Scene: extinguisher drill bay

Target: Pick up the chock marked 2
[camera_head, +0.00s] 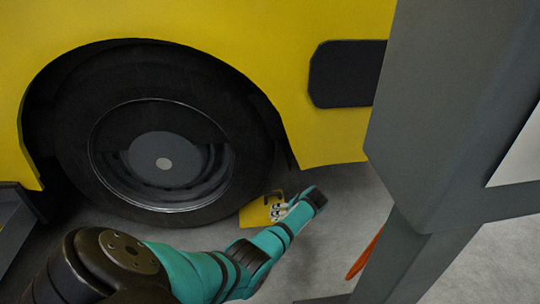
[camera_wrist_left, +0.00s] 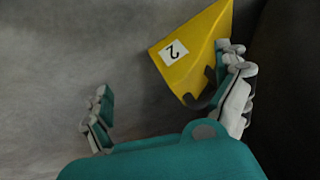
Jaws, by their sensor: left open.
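The chock marked 2 is a yellow wedge (camera_head: 254,215) on the floor at the right foot of the vehicle's tyre. The left wrist view shows its yellow face (camera_wrist_left: 195,36) with a white label reading 2, and a dark handle at its lower edge. My left gripper (camera_head: 281,211) is at the chock's right side in the head view. In the left wrist view the left gripper (camera_wrist_left: 168,72) is open. Its right finger is close beside the chock and handle; I cannot tell if they touch. Its left finger is apart, over bare floor. My right gripper is not in view.
A black tyre (camera_head: 75,140) under a yellow vehicle body (camera_head: 290,50) stands behind the chock. A large grey structure (camera_head: 450,110) fills the right side. A thin orange item (camera_head: 364,256) shows beside its base. Grey floor (camera_head: 345,200) is clear right of the gripper.

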